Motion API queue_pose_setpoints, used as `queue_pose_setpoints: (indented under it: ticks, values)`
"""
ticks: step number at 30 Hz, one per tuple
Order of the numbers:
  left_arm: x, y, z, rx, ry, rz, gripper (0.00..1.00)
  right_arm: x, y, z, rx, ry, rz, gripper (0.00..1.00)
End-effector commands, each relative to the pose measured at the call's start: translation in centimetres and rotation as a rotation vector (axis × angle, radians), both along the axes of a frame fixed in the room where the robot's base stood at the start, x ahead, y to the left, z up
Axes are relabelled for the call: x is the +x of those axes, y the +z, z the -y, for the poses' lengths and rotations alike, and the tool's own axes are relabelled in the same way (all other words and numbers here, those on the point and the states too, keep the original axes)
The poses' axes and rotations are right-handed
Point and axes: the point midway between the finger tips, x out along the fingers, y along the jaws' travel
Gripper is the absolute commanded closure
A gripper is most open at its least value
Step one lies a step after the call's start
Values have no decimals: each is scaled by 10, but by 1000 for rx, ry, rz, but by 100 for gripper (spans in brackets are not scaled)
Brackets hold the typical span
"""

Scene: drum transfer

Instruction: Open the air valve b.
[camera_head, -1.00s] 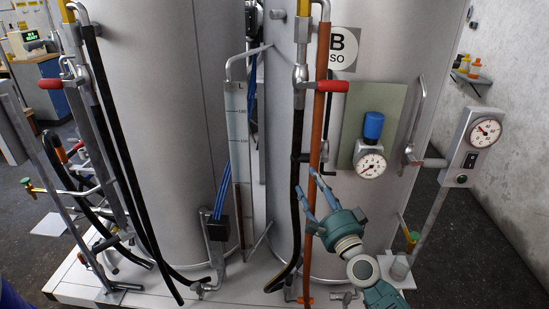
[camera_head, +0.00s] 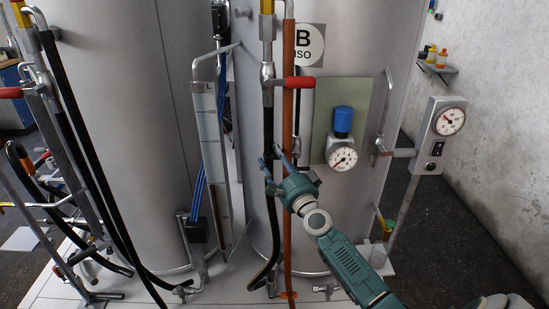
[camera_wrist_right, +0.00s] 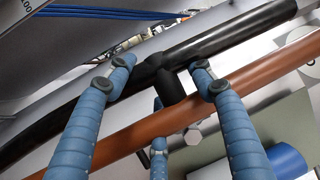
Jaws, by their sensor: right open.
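My right gripper (camera_head: 273,157) is open at the black hose (camera_head: 268,125) and orange pipe (camera_head: 288,120) in front of tank B. In the right wrist view, its blue fingers (camera_wrist_right: 163,80) spread on both sides of a black T-shaped fitting (camera_wrist_right: 172,88) on the black hose (camera_wrist_right: 240,35). No firm grip shows, and I cannot tell whether they touch it. Higher on the same line is a valve with a red handle (camera_head: 299,82) pointing right. I cannot tell which of these is air valve b. My left gripper is not in view.
The orange pipe (camera_wrist_right: 120,140) crosses close to my fingers. A pressure gauge (camera_head: 342,158) with a blue knob (camera_head: 342,119) sits to the right on tank B. A level gauge tube (camera_head: 210,130) stands to the left. A gauge box (camera_head: 440,135) is at far right.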

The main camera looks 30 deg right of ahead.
Motion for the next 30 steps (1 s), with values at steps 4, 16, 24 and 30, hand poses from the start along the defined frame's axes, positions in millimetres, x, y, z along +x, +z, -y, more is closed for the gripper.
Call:
queue_pose_setpoints:
  ticks: [4,16,24,30]
  values:
    - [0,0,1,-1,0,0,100,0,0,0,0,0,0,61]
    - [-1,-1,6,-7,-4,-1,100,0,-1,0,3,0,2,100]
    - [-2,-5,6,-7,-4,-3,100,0,2,0,32,-1,20,100]
    - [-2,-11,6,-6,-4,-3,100,0,4,0,70,-2,44,100]
